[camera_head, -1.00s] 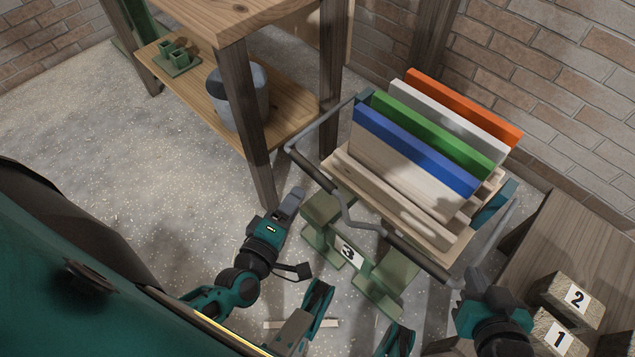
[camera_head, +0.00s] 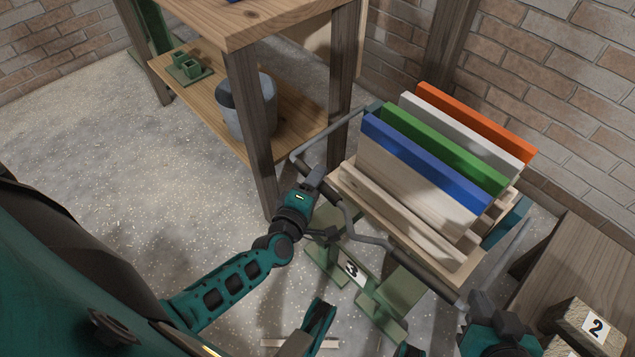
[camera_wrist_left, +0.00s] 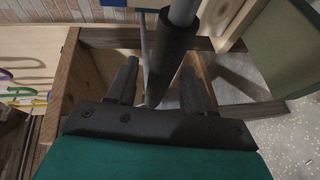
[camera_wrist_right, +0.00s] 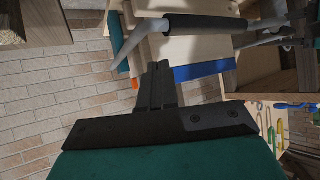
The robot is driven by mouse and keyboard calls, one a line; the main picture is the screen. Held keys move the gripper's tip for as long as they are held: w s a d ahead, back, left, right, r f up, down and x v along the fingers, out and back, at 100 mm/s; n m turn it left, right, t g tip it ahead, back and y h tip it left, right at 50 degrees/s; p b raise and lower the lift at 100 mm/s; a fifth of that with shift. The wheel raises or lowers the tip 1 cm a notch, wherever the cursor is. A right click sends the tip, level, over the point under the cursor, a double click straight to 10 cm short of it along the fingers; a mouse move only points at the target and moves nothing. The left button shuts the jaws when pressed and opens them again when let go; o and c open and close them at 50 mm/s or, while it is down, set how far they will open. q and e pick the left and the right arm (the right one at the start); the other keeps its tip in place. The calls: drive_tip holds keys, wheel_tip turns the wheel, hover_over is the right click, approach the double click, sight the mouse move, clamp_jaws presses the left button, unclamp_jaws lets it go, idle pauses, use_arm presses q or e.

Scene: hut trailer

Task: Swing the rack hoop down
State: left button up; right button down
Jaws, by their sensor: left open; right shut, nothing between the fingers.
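The rack hoop (camera_head: 368,240) is a grey bent bar with dark sleeves, stretched across the front of the rack (camera_head: 405,240). The rack holds upright boards with blue, green, white and orange edges. My left gripper (camera_head: 318,178) is open at the hoop's left sleeve. In the left wrist view the dark sleeve (camera_wrist_left: 174,58) lies between the two spread fingers (camera_wrist_left: 160,85); contact cannot be told. My right gripper (camera_head: 476,298) is shut and empty near the hoop's right end. In the right wrist view its closed fingers (camera_wrist_right: 158,85) are apart from the dark sleeve (camera_wrist_right: 205,25).
A wooden shelf unit (camera_head: 262,165) with a grey bucket (camera_head: 246,105) stands left of the rack. Green supports (camera_head: 385,305) with a number 3 sign are under it. A wooden bench (camera_head: 575,270) with a numbered block is at right. A brick wall is behind; open floor lies left.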

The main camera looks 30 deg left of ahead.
use_arm(q)
drive_tip(key=shift+w+f, duration=0.1)
drive_tip(key=shift+w, duration=0.45)
clamp_jaws()
